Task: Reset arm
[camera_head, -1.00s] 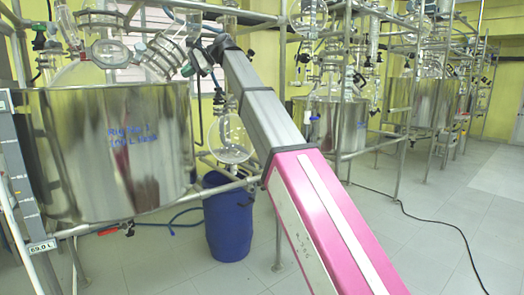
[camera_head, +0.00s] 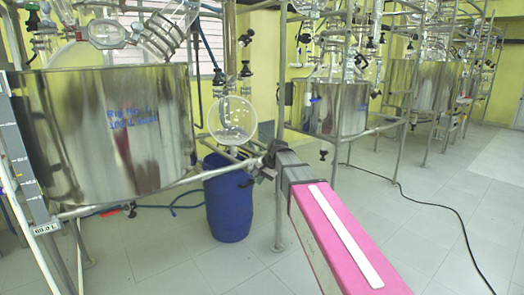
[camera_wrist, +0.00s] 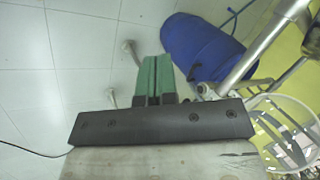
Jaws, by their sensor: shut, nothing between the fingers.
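My gripper shows in the wrist view (camera_wrist: 156,62) with its two green fingers together, shut and empty. In the head view my pink and grey arm reaches in from the lower right. The dark end of the arm is beside the lower frame rail, just right of the blue barrel (camera_head: 229,205) and below the round glass flask (camera_head: 231,120). The fingers are too small to make out there. In the wrist view the floor lies beyond the fingertips, and the barrel (camera_wrist: 200,45) is to their right.
A large steel vessel (camera_head: 110,130) in a metal frame stands at left. More steel vessels (camera_head: 335,108) and glassware on metal frames stand at back right. A black cable (camera_head: 440,208) lies on the open tiled floor (camera_head: 430,240) at right.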

